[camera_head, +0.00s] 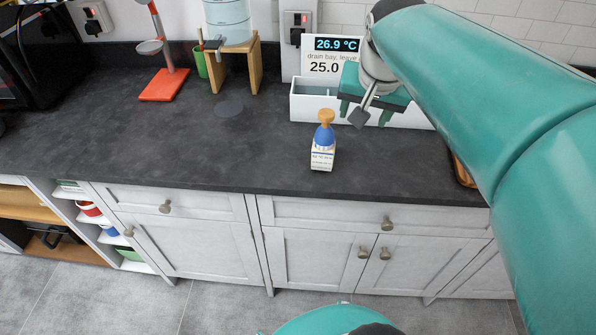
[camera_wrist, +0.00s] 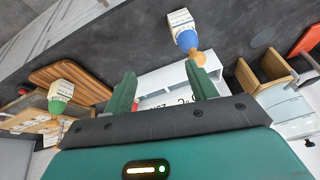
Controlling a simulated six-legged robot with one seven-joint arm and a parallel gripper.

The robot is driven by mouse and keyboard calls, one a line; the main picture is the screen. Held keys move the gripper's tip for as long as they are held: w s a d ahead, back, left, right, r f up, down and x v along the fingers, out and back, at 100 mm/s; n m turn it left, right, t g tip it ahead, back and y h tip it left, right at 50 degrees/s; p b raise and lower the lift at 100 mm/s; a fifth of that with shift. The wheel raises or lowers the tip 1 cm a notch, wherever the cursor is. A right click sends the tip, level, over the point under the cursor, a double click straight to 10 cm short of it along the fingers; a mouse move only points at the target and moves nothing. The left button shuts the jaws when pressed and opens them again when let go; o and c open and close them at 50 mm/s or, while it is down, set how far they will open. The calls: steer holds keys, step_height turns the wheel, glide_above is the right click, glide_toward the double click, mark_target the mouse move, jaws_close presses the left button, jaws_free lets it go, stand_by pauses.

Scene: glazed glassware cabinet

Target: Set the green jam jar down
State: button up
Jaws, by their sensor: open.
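An object with a green body and a pale printed label (camera_wrist: 57,105) stands at the left of the wrist view, near wooden boards. It looks like the green jam jar, and I cannot see it in the head view. My gripper (camera_head: 366,112) is open and hangs above the white trough (camera_head: 303,107) at the back of the counter. In the wrist view its two dark green fingers (camera_wrist: 162,80) are wide apart with nothing held between them. The green object is off to the left of the fingers, apart from them.
A blue jar with a wooden top (camera_head: 323,138) stands before the trough. A display card (camera_head: 334,58) is behind it. A wooden stand (camera_head: 254,70) and a red-based stand (camera_head: 165,85) are at the back left. The dark counter's left front is clear.

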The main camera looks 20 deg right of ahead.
steer(key=s+a+f+n+y, duration=0.1)
steer(key=s+a+f+n, duration=0.2)
steer(key=a, duration=0.4)
steer(key=s+a+f+n+t, duration=0.1)
steer(key=s+a+f+n, duration=0.3)
steer(key=a, duration=0.4)
steer(key=shift+s+y, duration=0.4)
steer(key=shift+s, duration=0.05)
steer(key=shift+d, duration=0.1)
